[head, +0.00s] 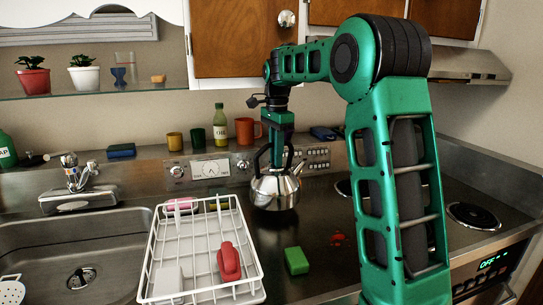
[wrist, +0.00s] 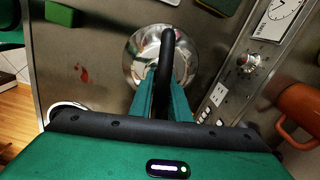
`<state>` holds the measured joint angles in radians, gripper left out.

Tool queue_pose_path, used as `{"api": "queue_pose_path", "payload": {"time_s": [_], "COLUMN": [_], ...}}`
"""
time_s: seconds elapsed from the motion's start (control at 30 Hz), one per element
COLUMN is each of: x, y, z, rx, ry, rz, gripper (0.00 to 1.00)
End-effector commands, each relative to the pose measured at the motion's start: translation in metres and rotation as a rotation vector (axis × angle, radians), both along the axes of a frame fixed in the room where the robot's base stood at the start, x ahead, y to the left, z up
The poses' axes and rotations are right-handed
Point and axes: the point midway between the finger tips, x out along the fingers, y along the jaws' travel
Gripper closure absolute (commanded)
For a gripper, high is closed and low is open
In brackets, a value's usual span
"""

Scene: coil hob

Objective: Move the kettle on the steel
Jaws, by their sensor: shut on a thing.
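The kettle (head: 274,191) is a shiny steel pot with a black handle and a spout at its right. It stands upright on the dark steel counter (head: 270,240), or very close to it; I cannot tell if its base touches. My gripper (head: 276,155) comes down from above and is shut on the kettle's handle. In the wrist view the round kettle body (wrist: 142,62) lies below my gripper (wrist: 163,88), whose green fingers close around the black handle (wrist: 167,50). The kettle's lid is partly hidden by the handle and fingers.
A white dish rack (head: 157,250) holding a red item (head: 229,261) is left of the kettle. A green block (head: 296,260) and a red stain (head: 337,238) lie in front. Coil burners (head: 473,215) are at right. An orange mug (head: 246,131) and an oil bottle (head: 220,126) stand behind.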

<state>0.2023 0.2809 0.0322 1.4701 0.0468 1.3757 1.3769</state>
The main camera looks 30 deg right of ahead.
Motion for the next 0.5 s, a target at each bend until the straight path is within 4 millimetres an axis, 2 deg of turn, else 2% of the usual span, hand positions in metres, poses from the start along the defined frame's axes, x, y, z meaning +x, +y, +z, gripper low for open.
{"api": "queue_pose_path", "payload": {"time_s": [0.3, 0.5], "x": [0.000, 0.000], "y": [0.000, 0.000], "z": [-0.033, -0.035], "rx": [0.000, 0.000], "ry": [0.000, -0.003], "rz": [0.000, 0.000], "gripper": [1.00, 1.00]}}
